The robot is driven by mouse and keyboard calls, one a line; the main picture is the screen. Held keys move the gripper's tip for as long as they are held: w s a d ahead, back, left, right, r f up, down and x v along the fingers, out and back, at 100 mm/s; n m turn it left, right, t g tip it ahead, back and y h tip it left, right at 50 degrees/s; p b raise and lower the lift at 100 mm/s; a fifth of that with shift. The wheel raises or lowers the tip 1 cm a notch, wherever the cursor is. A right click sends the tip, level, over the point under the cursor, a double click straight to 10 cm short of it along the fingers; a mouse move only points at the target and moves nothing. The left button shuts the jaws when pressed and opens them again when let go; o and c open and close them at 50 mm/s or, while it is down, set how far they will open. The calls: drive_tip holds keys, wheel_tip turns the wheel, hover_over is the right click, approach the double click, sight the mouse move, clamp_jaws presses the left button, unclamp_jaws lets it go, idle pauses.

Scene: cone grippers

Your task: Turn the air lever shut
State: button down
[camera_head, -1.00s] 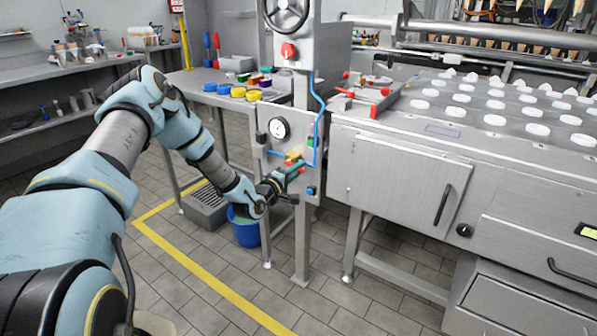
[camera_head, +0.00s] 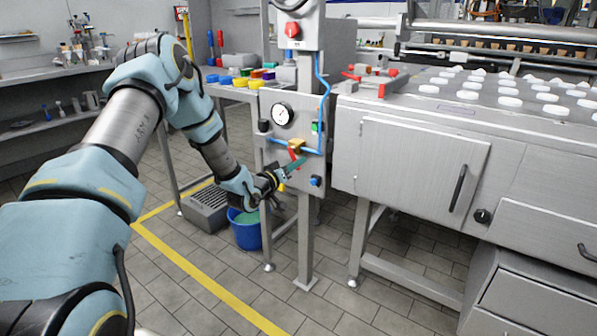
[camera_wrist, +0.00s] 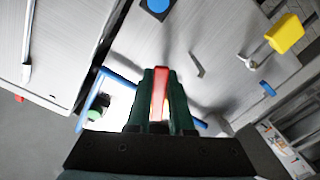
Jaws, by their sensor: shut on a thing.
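The air lever (camera_head: 297,144) is a small red handle on the blue air pipe, on the front of the grey steel panel below the round gauge. In the wrist view the red lever (camera_wrist: 160,88) shows as a narrow strip between my two dark green fingers. My gripper (camera_head: 295,163) reaches the panel from the lower left and is shut on the lever. The gripper in the wrist view (camera_wrist: 160,76) has one finger on each side of the red strip. The fingers and palm hide part of the lever and its pivot.
A round gauge (camera_head: 282,115) sits above the lever. A green button (camera_head: 316,128) and a blue knob (camera_head: 316,181) are to its right. A yellow handle (camera_wrist: 287,33) stands out from the panel. A blue bucket (camera_head: 246,233) is on the floor below my wrist.

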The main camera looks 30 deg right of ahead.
drive_tip(key=shift+w+a+f+m+b, duration=0.2)
drive_tip(key=shift+w+m+b, duration=0.15)
drive_tip(key=shift+m+b, duration=0.55)
drive_tip(key=shift+w+a+f+m+b, duration=0.1)
drive_tip(key=shift+w+a+m+b, duration=0.15)
drive_tip(key=shift+m+b, duration=0.65)
drive_tip(key=shift+w+a+f+m+b, duration=0.15)
drive_tip(key=shift+w+m+b, duration=0.35)
drive_tip(key=shift+m, duration=0.7)
drive_tip(key=shift+r, duration=0.1)
drive_tip(key=c, duration=0.8)
unclamp_jaws()
drive_tip(key=shift+s, duration=0.1)
drive_tip(key=v, duration=1)
drive_tip(key=shift+s+a, duration=0.15)
drive_tip(key=shift+a, duration=0.25)
drive_tip(key=shift+r, duration=0.1)
